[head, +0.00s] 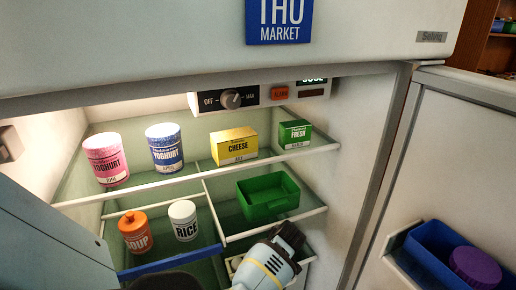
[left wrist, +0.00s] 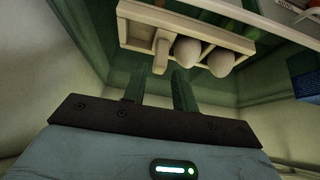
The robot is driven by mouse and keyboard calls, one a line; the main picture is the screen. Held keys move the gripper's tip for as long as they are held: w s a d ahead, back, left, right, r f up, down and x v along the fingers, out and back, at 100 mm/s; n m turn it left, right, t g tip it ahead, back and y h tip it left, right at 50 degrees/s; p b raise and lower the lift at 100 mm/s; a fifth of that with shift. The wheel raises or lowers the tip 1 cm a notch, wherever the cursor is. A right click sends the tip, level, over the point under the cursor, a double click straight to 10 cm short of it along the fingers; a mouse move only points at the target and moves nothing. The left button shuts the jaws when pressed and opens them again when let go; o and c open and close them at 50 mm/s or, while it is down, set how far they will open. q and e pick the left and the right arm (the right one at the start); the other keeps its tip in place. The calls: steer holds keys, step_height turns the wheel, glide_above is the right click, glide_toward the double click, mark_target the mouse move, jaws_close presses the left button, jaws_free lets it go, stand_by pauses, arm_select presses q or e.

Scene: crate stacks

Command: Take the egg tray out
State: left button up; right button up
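The egg tray (left wrist: 140,14) is cream coloured, with two pale eggs showing in it and a short upright tab (left wrist: 161,57) on its near side. It sits inside the fridge, at the top of the left wrist view. My left gripper (left wrist: 157,82) points at the tab, with its two fingers apart and nothing between them. It looks a little short of the tray. In the head view a pale gripper with black fingers (head: 288,236), which I take to be my left, reaches into the lower fridge and hides most of what lies behind it. My right gripper is not identifiable.
Above are yoghurt tubs (head: 165,148), a cheese box (head: 233,145), and a green box (head: 295,132). A green bin (head: 267,198) stands just above the gripper. Soup (head: 135,231) and rice (head: 184,220) stand left. The open door (head: 455,150) holds a blue bin (head: 428,262) at right.

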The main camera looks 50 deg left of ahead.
arm_select(q)
steer(key=x, duration=0.2)
steer(key=shift+a+f+b, duration=0.15)
steer(key=shift+f+b, duration=0.2)
steer(key=shift+w+a+f, duration=0.1)
steer(key=shift+a+f, duration=0.1)
steer(key=shift+f, duration=0.1)
arm_select(e)
steer(key=shift+w+f, duration=0.4)
steer(key=shift+w, duration=0.05)
arm_select(q)
jaws_close()
steer(key=shift+r, duration=0.1)
arm_select(e)
steer(key=shift+s, duration=0.3)
